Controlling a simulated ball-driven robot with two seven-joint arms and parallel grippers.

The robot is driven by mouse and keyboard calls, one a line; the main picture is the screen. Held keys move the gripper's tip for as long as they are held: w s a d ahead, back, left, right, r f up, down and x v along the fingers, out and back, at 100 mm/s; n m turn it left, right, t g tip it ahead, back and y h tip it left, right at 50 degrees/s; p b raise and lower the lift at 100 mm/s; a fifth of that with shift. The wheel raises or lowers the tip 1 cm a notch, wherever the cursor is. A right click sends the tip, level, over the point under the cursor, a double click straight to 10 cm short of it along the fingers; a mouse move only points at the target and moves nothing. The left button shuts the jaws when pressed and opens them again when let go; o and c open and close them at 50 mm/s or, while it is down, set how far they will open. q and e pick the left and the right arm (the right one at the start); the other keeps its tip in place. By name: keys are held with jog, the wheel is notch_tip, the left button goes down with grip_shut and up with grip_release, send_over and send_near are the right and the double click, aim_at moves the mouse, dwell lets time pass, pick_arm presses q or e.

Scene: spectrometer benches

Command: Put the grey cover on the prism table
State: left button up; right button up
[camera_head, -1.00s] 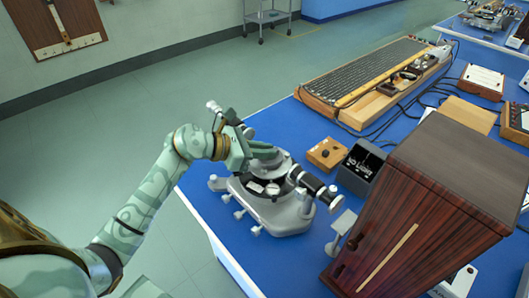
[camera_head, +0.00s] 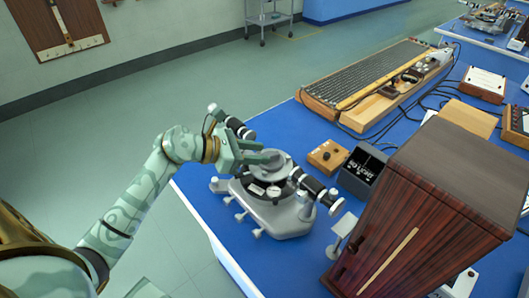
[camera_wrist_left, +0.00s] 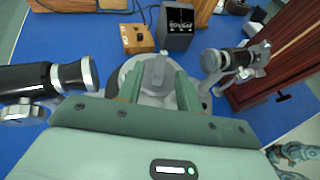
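The grey cover (camera_head: 272,160) is a round light-grey piece with an upright tab. It sits at the top centre of the spectrometer (camera_head: 272,205), over where the prism table is. The prism table itself is hidden under it. My left gripper (camera_head: 262,157) is at the left side of the cover. In the left wrist view its two green fingers (camera_wrist_left: 160,85) stand apart on either side of the cover's tab (camera_wrist_left: 156,72), with gaps showing, so it looks open.
The spectrometer's black tubes (camera_head: 318,188) stick out on both sides of the gripper. A dark wooden cabinet (camera_head: 430,205) stands close on the right. A wooden knob box (camera_head: 327,156) and a black meter box (camera_head: 362,168) stand behind. The blue bench's left edge is near.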

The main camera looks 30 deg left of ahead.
pick_arm(q)
jog(key=v, duration=0.9)
jog(key=shift+s, duration=0.2)
